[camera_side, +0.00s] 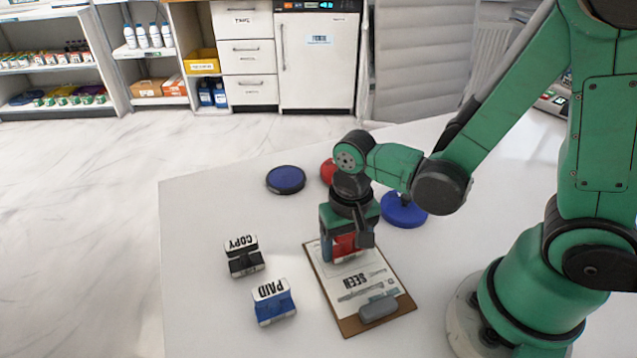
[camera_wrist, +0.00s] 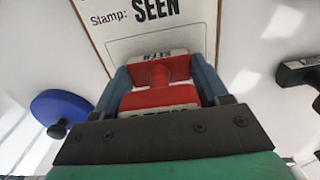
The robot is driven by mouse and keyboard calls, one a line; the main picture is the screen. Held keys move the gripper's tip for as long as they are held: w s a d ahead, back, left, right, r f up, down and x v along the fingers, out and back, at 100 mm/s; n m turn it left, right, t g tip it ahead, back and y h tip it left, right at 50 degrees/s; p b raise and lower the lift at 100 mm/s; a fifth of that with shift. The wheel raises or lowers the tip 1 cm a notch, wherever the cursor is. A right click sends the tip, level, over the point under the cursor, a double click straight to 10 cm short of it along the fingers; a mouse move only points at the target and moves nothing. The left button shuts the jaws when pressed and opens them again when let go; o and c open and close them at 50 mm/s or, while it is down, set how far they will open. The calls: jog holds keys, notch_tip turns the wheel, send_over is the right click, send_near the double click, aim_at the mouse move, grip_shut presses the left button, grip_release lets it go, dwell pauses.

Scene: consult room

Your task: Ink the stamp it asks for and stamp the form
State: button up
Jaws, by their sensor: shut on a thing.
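My gripper (camera_side: 346,250) is shut on a red stamp (camera_side: 343,243) over the upper part of the form (camera_side: 378,277). In the wrist view the red stamp (camera_wrist: 158,97) sits between the jaws (camera_wrist: 160,88); its label seems to read SEEN. I cannot tell whether its underside touches the paper. The form reads "Stamp: SEEN" in the wrist view (camera_wrist: 112,42) and lies on a brown clipboard (camera_side: 350,327) with a grey clip (camera_side: 378,310). A black COPY stamp (camera_side: 245,262) and a blue PAID stamp (camera_side: 274,303) stand left of the clipboard. A dark blue ink pad (camera_side: 286,179) lies behind.
A red round thing (camera_side: 327,172) is partly hidden behind my arm. A blue round thing with a dark knob (camera_side: 404,213) lies right of my gripper. The white table (camera_side: 205,215) is clear at the left and back left.

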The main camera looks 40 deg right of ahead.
jog(key=shift+r, duration=3.4)
